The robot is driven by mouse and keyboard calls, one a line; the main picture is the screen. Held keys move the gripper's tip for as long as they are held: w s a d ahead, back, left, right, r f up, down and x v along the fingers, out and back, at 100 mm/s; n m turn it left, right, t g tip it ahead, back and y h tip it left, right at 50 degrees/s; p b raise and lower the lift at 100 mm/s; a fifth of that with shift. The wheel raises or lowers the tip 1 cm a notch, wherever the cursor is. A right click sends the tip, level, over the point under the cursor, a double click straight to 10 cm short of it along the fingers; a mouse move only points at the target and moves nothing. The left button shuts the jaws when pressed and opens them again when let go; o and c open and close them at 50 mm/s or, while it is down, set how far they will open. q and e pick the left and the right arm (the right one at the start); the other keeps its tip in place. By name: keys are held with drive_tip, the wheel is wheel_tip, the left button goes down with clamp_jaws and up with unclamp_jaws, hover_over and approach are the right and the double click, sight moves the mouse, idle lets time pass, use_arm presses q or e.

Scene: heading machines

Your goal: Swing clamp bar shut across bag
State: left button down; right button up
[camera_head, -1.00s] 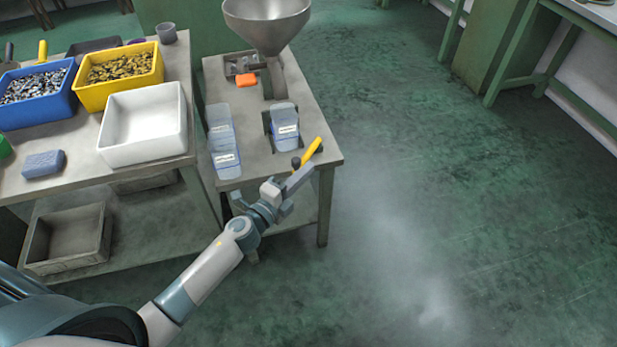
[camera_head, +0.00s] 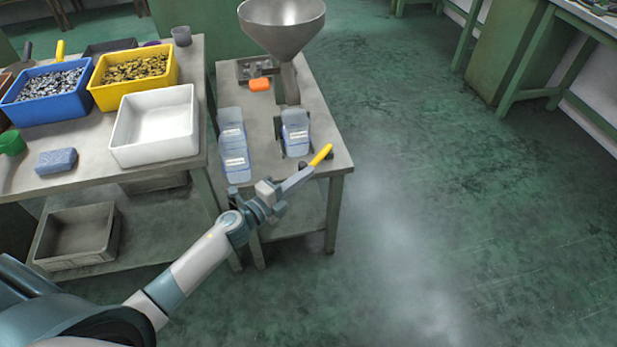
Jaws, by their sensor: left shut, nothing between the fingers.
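A clear bag with a white label (camera_head: 296,137) stands in a dark holder below the funnel spout, near the front of the small table. The yellow handle of the clamp bar (camera_head: 321,155) sticks out toward the right at the table's front right corner. Most of the bar is hidden, so I cannot tell how it lies against the bag. My left gripper (camera_head: 307,173) is shut and empty, its tips just below the handle. I cannot tell whether they touch it. My right gripper is not in view.
A metal funnel (camera_head: 282,25) rises at the back of the small table (camera_head: 262,110). More labelled bags (camera_head: 234,160) lie left of the holder, and an orange block (camera_head: 260,85) is behind. A white bin (camera_head: 155,150) stands on the left bench. The floor at right is clear.

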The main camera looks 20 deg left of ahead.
use_arm(q)
drive_tip(key=shift+w+a+b, duration=0.25)
drive_tip(key=shift+w+a, duration=0.25)
drive_tip(key=shift+a, duration=0.8)
drive_tip(key=shift+w+a+b, duration=0.2)
drive_tip(key=shift+w+a, duration=0.25)
drive_tip(key=shift+a, duration=0.9)
drive_tip(key=shift+w+a+b, duration=0.25)
drive_tip(key=shift+w+a, duration=0.25)
drive_tip(key=shift+a, duration=0.8)
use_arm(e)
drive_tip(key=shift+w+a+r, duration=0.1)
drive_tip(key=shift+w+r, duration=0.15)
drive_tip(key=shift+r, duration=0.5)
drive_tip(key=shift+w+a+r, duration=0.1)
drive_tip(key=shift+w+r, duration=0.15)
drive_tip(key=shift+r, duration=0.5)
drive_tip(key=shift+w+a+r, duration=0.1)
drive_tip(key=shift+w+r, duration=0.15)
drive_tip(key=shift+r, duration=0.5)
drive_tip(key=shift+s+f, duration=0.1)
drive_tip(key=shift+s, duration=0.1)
use_arm(q)
drive_tip(key=shift+d, duration=0.1)
